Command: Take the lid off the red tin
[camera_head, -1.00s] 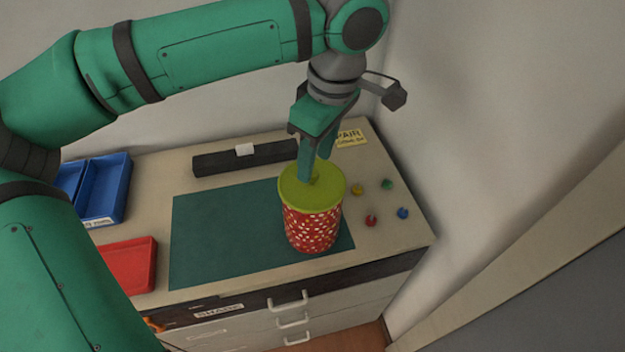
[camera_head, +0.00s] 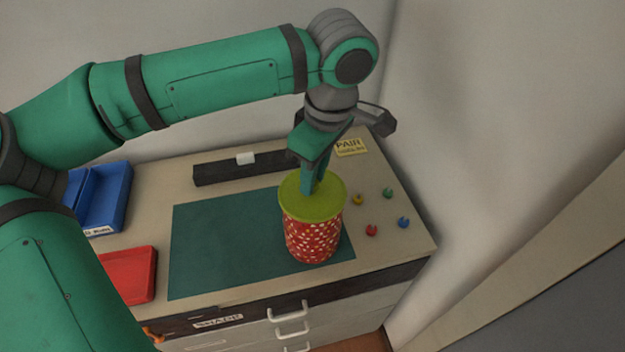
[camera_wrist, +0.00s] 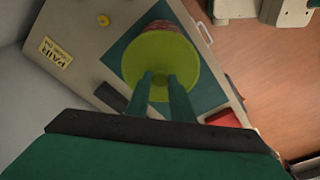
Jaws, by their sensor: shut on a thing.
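The red tin (camera_head: 312,242) with white spots stands upright on the dark green mat (camera_head: 205,245). Its yellow-green lid (camera_head: 296,205) sits over its top; I see no clear gap between them. My gripper (camera_head: 316,188) points down over the lid and is shut on its small knob, which the fingers mostly hide. In the wrist view the two fingers (camera_wrist: 160,82) close on the knob at the middle of the lid (camera_wrist: 150,52), and part of the tin's red side (camera_wrist: 168,26) shows beyond the rim.
Blue bins (camera_head: 105,195) and a red tray (camera_head: 130,275) are at the left. A dark bar (camera_head: 215,172) lies behind the mat. Several small coloured pieces (camera_head: 371,230) lie right of the tin. A wall stands close at the right, and drawers (camera_head: 290,325) are below.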

